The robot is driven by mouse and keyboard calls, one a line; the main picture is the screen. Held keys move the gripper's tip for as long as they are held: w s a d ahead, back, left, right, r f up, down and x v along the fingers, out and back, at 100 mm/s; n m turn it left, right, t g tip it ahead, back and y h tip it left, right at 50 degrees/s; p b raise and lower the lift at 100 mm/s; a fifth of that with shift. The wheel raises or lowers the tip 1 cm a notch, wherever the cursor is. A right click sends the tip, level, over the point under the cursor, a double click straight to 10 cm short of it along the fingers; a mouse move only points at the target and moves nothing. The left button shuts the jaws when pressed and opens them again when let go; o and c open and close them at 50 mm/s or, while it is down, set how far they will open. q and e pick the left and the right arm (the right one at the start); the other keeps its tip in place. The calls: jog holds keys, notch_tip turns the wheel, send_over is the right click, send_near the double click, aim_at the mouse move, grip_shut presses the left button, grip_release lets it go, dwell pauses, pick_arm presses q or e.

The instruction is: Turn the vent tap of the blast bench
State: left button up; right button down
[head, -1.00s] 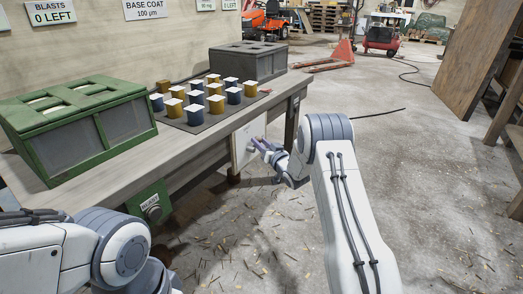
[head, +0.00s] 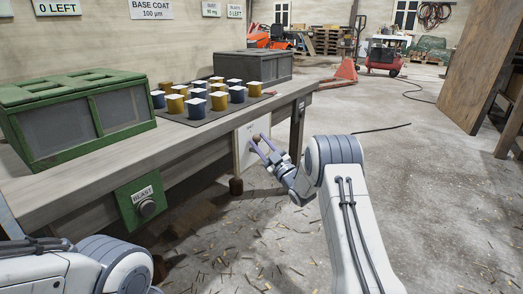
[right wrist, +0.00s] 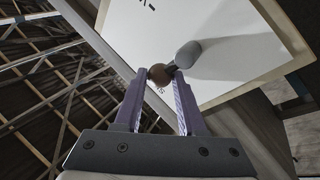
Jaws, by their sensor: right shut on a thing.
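A white panel (head: 243,157) hangs on the front of the bench near its far end. The tap stands out from this panel. In the right wrist view it shows as a brown round knob (right wrist: 158,76) and a grey rounded part (right wrist: 187,54) beside it. The brown knob also shows small in the head view (head: 256,137). My right gripper (head: 262,142) reaches the panel from the right. Its purple fingers are shut on the brown knob, one on each side. Lettering on the panel is partly hidden. My left arm shows at lower left, but its gripper is out of view.
The bench top (head: 120,157) carries a green cabinet (head: 70,119), a dark mat with several blue and yellow cups (head: 219,101), and a grey box (head: 252,66). A green plate with a BLAST button (head: 147,207) is on the bench front.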

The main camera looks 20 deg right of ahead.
jog(key=shift+s+a+n+y+b, duration=0.1)
jog(key=shift+a+n+y+b, duration=0.1)
jog(key=shift+n+y+b, duration=0.6)
jog(key=shift+n, duration=0.3)
jog(key=c, duration=0.8)
grip_release()
jog(key=shift+p, duration=0.3)
jog(key=shift+p+v, duration=1.85)
jog(key=shift+v, duration=3.45)
jog(key=shift+a, duration=0.2)
